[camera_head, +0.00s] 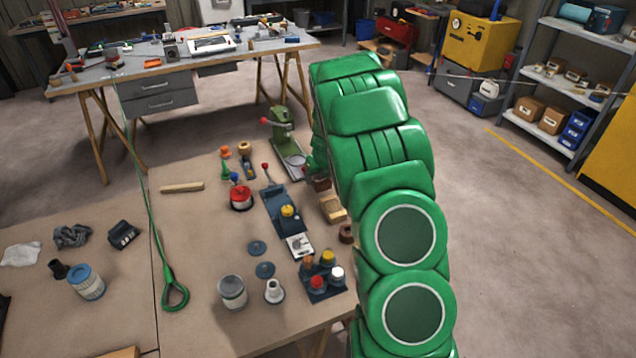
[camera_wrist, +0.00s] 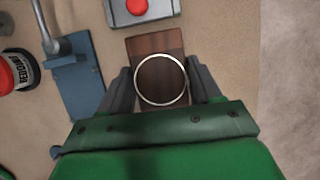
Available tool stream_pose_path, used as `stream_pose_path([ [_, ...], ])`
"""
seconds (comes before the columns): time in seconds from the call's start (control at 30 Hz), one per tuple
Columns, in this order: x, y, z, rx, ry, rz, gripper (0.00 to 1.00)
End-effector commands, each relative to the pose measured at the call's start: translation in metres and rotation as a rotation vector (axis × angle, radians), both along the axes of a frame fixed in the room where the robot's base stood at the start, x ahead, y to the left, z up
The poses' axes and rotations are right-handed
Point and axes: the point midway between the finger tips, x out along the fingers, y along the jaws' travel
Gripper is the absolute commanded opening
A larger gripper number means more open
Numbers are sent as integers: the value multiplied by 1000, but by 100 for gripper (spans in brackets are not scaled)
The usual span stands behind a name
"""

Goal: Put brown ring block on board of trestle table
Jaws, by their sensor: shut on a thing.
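The brown ring block (camera_wrist: 157,46) is a dark brown wooden block with a pale metal ring on its face, in the middle of the wrist view. My gripper (camera_wrist: 161,88) has one dark finger on each side of it, and the fingers are shut on the block. In the head view my green arm hides my fingers. A dark brown block (camera_head: 320,184) shows beside the arm there; I cannot tell if it is the same one. A trestle table (camera_head: 130,78) with a grey top, drawers and wooden A-shaped legs stands at the back left.
The near brown-topped table (camera_head: 200,255) holds a red-topped jar (camera_head: 241,198), a blue tool (camera_head: 281,208), a green press (camera_head: 285,135) and a pale wooden block (camera_head: 333,208). Shelves (camera_head: 570,80) stand at right. Grey floor lies between the tables.

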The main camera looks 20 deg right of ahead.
Motion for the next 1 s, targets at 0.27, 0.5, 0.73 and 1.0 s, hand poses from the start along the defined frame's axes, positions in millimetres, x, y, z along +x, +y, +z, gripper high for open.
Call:
stream_pose_path([
  [0.27, 7, -2, -10, 0, 0, 1, 25],
  [0.5, 6, -1, -37, 0, 0, 1, 25],
  [0.73, 6, -2, -37, -1, -1, 1, 25],
  [1.0, 6, -2, -40, -1, -1, 1, 79],
])
